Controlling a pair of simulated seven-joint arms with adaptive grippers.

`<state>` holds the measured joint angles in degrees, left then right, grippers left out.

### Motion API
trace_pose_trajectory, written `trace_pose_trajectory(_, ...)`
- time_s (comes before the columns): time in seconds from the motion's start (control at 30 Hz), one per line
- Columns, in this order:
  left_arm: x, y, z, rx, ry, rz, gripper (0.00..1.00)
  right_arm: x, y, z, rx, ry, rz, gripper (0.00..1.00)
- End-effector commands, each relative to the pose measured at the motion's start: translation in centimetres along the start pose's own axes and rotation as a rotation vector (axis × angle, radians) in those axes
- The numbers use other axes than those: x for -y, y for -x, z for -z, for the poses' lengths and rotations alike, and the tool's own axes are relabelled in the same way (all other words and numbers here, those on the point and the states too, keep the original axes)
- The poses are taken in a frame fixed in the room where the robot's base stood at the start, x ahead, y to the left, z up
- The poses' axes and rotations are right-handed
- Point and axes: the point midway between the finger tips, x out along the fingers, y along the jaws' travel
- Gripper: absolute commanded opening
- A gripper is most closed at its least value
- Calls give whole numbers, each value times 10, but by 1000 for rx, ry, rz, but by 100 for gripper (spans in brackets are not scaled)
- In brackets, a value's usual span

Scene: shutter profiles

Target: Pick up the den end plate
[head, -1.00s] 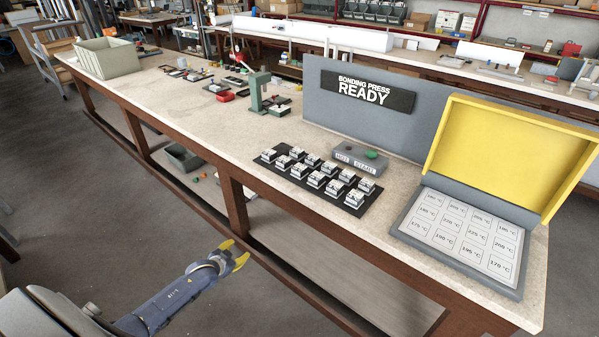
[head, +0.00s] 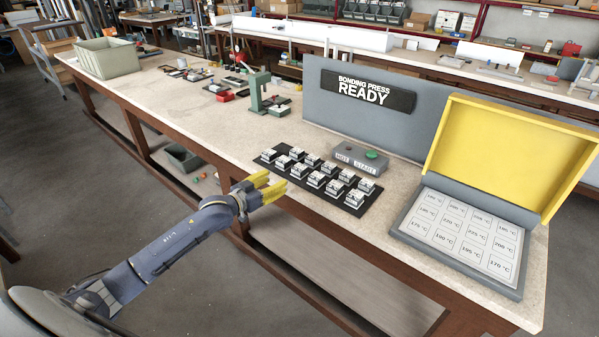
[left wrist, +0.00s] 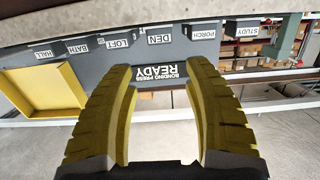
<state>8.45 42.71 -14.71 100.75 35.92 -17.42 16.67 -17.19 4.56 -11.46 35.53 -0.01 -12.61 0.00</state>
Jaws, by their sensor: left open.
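In the left wrist view, which is upside down, the plate labelled DEN (left wrist: 159,39) shows between LOFT (left wrist: 118,43) and PORCH (left wrist: 203,35), beyond my fingertips. In the head view several small labelled plates (head: 317,179) stand in two rows on a black mat (head: 354,208); their words are too small to read there. My left gripper (head: 274,189) is open and empty, just off the mat's near left corner by the table edge. Its two yellow fingers also show in the left wrist view (left wrist: 159,76), apart with nothing between them. My right gripper is out of view.
A grey button box (head: 360,160) sits behind the mat, before the grey panel reading BONDING PRESS READY (head: 367,92). The press with raised yellow lid (head: 505,150) is at the right. A green hand tool (head: 257,92) stands further left. The worktop (head: 215,135) left of the mat is mostly bare.

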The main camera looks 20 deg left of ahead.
Motion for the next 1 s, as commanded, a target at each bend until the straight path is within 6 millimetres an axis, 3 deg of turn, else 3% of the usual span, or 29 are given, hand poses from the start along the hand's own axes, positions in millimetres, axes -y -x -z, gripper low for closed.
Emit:
trace_pose_trajectory(0.5,0,-74,0,0,-2,0,52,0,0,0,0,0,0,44)
trace_pose_trajectory(0.87,0,-90,0,0,-1,0,52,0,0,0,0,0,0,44)
trace_pose_trajectory(1.0,0,-104,0,-1,-2,1,52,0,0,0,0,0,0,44)
